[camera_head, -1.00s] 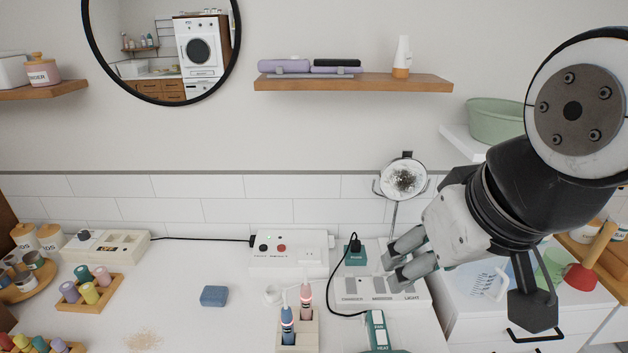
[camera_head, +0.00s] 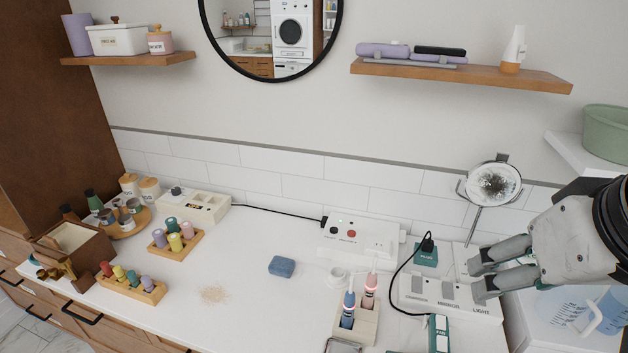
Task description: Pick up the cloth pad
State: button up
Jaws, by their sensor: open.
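The cloth pad (camera_head: 282,266) is a small blue block-like pad lying flat on the white counter, near its middle. Nothing touches it. My gripper (camera_head: 473,280) is at the right, over the white switch panel (camera_head: 452,298), well to the right of the pad. Its two grey fingers point left and are apart, with nothing between them.
A white socket box (camera_head: 360,236) is behind.

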aim_at(280, 266)
jog(key=j+z, duration=0.4)
jog(key=j, duration=1.3)
